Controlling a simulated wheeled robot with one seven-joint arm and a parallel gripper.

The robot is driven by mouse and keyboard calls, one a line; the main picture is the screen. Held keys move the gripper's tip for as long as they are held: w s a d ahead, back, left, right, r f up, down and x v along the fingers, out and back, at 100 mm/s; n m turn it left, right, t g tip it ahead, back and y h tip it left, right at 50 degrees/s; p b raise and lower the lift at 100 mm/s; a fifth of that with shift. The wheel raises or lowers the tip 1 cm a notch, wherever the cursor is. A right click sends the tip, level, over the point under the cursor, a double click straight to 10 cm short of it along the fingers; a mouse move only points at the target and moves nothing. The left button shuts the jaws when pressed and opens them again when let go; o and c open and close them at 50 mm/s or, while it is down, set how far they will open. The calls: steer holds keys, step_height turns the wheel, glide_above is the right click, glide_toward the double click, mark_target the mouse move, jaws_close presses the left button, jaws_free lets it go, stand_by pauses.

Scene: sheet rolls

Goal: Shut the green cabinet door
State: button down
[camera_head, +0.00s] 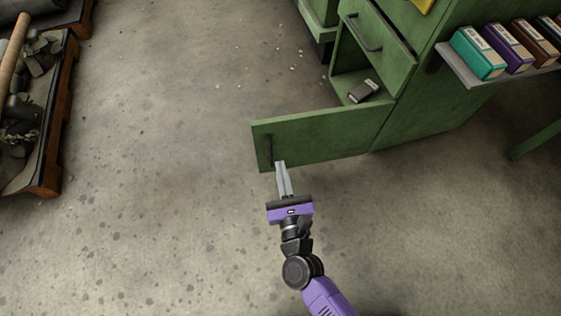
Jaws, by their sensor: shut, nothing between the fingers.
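The green cabinet door (325,139) stands wide open, swung out to the left from the green cabinet (425,110). A dark handle (268,148) is near its free left edge. My gripper (280,164) is shut and empty, with its fingertips at the door's lower edge, just right of the handle. I cannot tell whether the fingertips touch the door.
A drawer with a dark handle (363,33) sits above the opening. Several boxes (478,53) stand on a grey shelf (497,74) at the right. The concrete floor (170,170) between is clear.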

mark_target(271, 124)
steer(key=w, duration=0.3)
steer(key=w+a+b, duration=0.1)
steer(key=w, duration=0.3)
steer(key=w+a+b, duration=0.1)
steer(key=w, duration=0.3)
steer(key=shift+a, duration=0.1)
steer(key=shift+w, duration=0.35)
steer(key=shift+a, duration=0.1)
